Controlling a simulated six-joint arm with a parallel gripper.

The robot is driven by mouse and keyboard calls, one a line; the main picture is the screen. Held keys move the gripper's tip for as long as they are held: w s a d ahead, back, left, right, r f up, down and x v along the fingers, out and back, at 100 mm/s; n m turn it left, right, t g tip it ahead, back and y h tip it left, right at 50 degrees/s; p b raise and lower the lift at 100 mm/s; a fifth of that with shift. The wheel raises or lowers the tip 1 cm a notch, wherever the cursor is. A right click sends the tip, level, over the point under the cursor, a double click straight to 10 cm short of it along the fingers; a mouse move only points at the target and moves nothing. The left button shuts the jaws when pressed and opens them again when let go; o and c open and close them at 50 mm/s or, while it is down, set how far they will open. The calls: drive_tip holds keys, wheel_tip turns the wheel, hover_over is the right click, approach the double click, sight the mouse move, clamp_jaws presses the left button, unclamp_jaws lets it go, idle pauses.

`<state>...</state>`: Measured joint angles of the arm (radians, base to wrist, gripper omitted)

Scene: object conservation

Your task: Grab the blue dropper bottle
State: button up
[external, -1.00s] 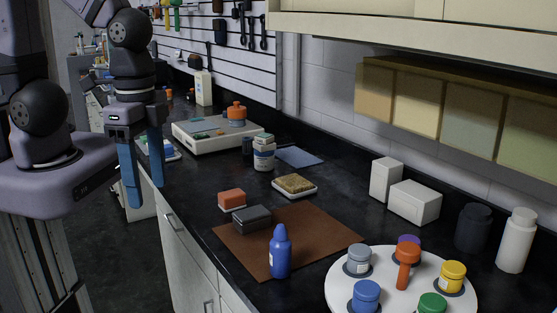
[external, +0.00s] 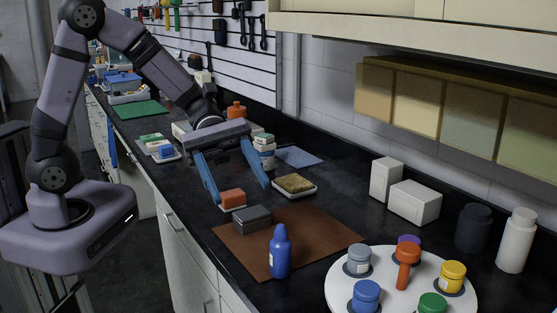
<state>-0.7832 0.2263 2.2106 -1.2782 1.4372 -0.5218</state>
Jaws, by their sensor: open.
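The blue dropper bottle (external: 280,254) stands upright on the front corner of a brown mat (external: 318,228), its pointed cap up and a pale label on its left side. My gripper (external: 243,195) is open and empty, its two blue fingers spread apart above the counter. It is behind and to the left of the bottle, clear of it. The left finger is close to an orange-topped block (external: 232,199); I cannot tell whether they touch.
A dark grey box (external: 252,217) sits on the mat between my gripper and the bottle. A sponge on a dish (external: 295,184) is right of my gripper. A white round tray (external: 338,283) with several paint jars stands right of the bottle. White boxes (external: 414,203) stand near the wall.

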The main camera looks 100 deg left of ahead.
drive_tip(key=w+a+n+t+y+b, duration=0.25)
drive_tip(key=a+n+t, duration=0.35)
drive_tip(key=a, duration=0.5)
approach(288, 248)
drive_tip(key=shift+h, duration=0.35)
drive_tip(key=x, duration=0.4)
drive_tip(key=shift+w+a+f+p, duration=0.25)
drive_tip(key=shift+w+a+p, duration=0.05)
drive_tip(key=shift+w, duration=0.05)
drive_tip(key=shift+p+x, duration=0.45)
drive_tip(key=shift+x, duration=0.65)
drive_tip(key=shift+w+d+r+p, duration=0.2)
drive_tip(key=shift+w+d+p, duration=0.15)
drive_tip(key=shift+d+p, duration=0.15)
drive_tip(key=p+x, duration=0.1)
drive_tip(key=x, duration=0.2)
drive_tip(key=shift+d+p, duration=0.1)
drive_tip(key=shift+p, duration=0.2)
drive_tip(key=shift+w+d+f, duration=0.2)
drive_tip(key=shift+w, duration=0.2)
drive_tip(key=c, duration=1.2)
